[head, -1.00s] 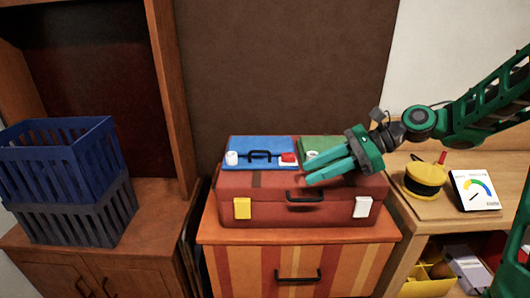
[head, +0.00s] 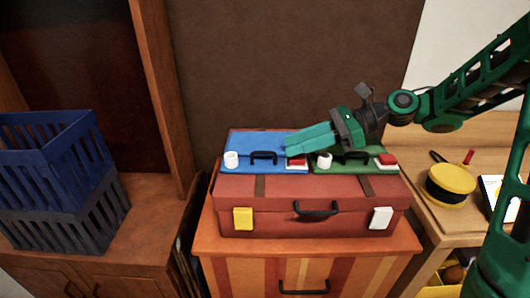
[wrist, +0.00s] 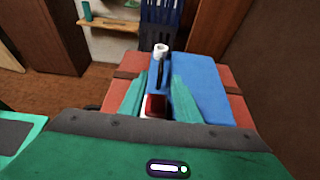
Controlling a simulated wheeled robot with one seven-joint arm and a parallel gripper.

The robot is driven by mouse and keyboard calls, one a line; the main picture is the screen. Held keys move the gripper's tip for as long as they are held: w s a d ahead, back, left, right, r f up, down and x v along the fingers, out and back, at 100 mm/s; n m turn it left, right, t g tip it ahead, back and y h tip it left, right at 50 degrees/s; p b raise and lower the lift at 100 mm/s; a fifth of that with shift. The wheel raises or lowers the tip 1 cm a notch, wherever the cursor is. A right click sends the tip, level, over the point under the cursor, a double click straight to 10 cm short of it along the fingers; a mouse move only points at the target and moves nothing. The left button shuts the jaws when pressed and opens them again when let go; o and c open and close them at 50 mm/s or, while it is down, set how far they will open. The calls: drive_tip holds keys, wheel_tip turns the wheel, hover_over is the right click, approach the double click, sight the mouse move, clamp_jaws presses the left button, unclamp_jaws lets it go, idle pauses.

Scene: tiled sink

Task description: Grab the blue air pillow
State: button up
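A flat blue case (head: 255,142) with a black handle, a white clasp and a red-and-white clasp lies on the red suitcase (head: 270,205). It is the blue thing closest to my gripper; I see nothing that is clearly an air pillow. My gripper (head: 288,145) is over the right end of the blue case and its red-and-white clasp. In the wrist view my gripper (wrist: 158,80) has its fingers apart, with the red-and-white clasp (wrist: 154,105) and part of the blue case (wrist: 200,85) showing between and beyond them. I cannot tell whether the fingers touch the case.
A green case (head: 350,162) lies right of the blue one, partly under my gripper. A blue crate (head: 55,155) sits on a grey crate (head: 75,220) at left. A yellow-and-black round object (head: 450,186) is on the right-hand desk. A dark wall stands behind the suitcase.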

sight(265, 147)
drive_tip(key=shift+x, duration=3.5)
drive_tip(key=shift+w+r, duration=0.1)
drive_tip(key=shift+w, duration=0.05)
clamp_jaws()
